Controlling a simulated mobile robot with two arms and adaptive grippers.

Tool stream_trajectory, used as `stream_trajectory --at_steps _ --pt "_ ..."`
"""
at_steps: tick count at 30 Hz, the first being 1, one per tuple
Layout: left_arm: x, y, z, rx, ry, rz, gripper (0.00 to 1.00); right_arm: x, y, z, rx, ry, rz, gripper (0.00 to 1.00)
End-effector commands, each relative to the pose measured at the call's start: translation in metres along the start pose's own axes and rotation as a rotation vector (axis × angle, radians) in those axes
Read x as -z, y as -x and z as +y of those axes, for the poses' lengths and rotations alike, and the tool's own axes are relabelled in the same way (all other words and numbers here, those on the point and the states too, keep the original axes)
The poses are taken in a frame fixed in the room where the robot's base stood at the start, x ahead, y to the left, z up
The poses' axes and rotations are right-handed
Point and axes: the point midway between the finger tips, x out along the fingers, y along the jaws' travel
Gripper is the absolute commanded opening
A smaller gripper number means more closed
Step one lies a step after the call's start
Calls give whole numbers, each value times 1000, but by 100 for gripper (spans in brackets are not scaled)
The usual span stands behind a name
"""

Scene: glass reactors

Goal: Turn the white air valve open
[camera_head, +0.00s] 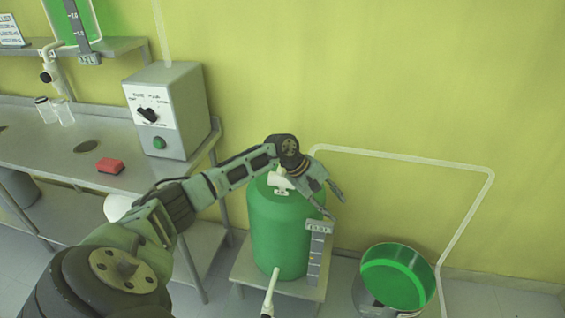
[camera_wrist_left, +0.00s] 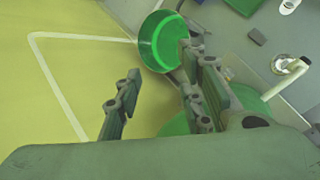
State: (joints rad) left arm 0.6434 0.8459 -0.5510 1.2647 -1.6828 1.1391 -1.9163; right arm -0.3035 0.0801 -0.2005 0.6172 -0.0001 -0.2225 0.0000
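A white valve (camera_head: 282,183) sits on top of the green reactor vessel (camera_head: 275,240), partly hidden by my left arm. Its exact handle position is too small to tell. My left gripper (camera_head: 335,206) is just right of the valve, above the vessel's right edge, and is not touching the valve. In the left wrist view the gripper (camera_wrist_left: 162,80) has its fingers apart with nothing between them. The green vessel (camera_wrist_left: 250,100) shows there behind the fingers. My right gripper is not in view.
A grey control box (camera_head: 170,110) with a black knob stands on the steel table (camera_head: 70,150), near a red block (camera_head: 110,166). A green bowl-shaped container (camera_head: 398,275) stands at the lower right. A white pipe (camera_head: 420,160) runs along the yellow wall.

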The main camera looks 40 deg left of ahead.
Motion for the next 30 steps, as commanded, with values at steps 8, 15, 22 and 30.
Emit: stream_trajectory --at_steps 8,15,22,30 --pt "90 164 6 437 -740 423 36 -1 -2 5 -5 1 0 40" --pt "108 183 1 530 -820 473 36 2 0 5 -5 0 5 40" --pt "129 154 -8 526 -816 471 36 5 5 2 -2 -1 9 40" --pt "145 133 -14 523 -816 473 36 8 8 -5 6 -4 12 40"
